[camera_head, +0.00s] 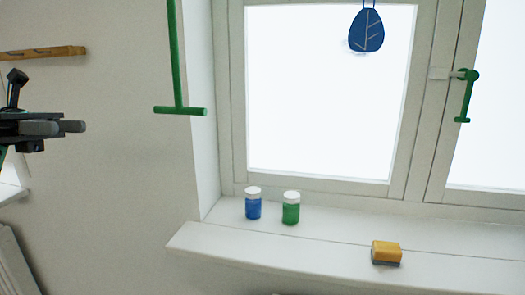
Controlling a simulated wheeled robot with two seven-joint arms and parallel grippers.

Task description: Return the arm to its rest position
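My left gripper (72,127) is at the left edge of the head view, in front of the bare wall and well left of the window. Its two grey fingers point right and overlap, seen nearly edge-on, so I cannot tell the gap between them. I see nothing held in it. The rest of the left arm is mostly outside the picture. My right gripper is not in view.
A blue jar (253,207), a green jar (291,211) and a yellow sponge (386,250) stand on the white windowsill (330,258). A green T-shaped bar (177,75) hangs by the window. A wooden rail (40,52) is above the gripper.

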